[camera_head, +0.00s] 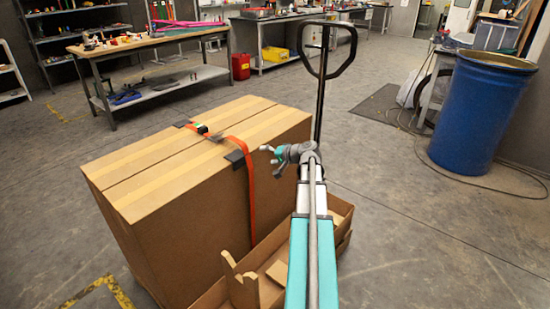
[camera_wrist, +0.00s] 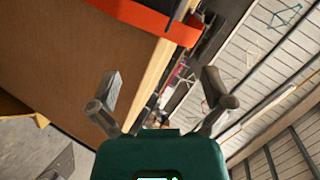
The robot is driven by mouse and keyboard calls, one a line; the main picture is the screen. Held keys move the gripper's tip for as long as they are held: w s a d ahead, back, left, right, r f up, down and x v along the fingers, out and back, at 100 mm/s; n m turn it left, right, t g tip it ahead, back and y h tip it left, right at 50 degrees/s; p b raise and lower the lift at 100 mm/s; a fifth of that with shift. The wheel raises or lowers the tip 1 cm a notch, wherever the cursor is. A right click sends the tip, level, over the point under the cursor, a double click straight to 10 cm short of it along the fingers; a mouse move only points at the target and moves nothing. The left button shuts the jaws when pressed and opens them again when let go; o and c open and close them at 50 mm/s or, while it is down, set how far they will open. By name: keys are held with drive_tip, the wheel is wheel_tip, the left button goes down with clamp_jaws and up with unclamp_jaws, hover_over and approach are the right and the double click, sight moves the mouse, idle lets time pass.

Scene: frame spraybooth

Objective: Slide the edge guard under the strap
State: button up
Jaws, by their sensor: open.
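A black edge guard (camera_head: 235,158) sits on the top right edge of a large cardboard box (camera_head: 200,220). An orange strap (camera_head: 251,190) runs over the box top and down its right side, close against the guard. I cannot tell how much of the guard is under the strap. In the wrist view, the strap (camera_wrist: 145,17) crosses the top, with a dark piece beside it that may be the guard. My gripper (camera_head: 269,155) is open and empty, just right of the guard and strap and apart from them. Its two fingers also show in the wrist view (camera_wrist: 160,80).
A dark buckle (camera_head: 200,128) lies on the strap on the box top, near a second black guard (camera_head: 182,123). An open cardboard tray (camera_head: 342,212) lies beside the box below my arm. A pallet-truck handle (camera_head: 321,80) stands behind. A blue barrel (camera_head: 475,115) is at right.

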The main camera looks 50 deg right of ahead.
sight(248, 156)
drive_tip(key=b+x, duration=0.3)
drive_tip(key=x, duration=0.6)
drive_tip(key=shift+w+a+f, duration=0.1)
drive_tip(key=shift+w, duration=0.1)
drive_tip(key=c, duration=1.3)
drive_tip(key=o, duration=0.5)
drive_tip(key=shift+c, duration=1.4)
drive_tip(key=shift+d, duration=0.55)
drive_tip(key=shift+c, duration=0.5)
drive_tip(key=shift+d, duration=1)
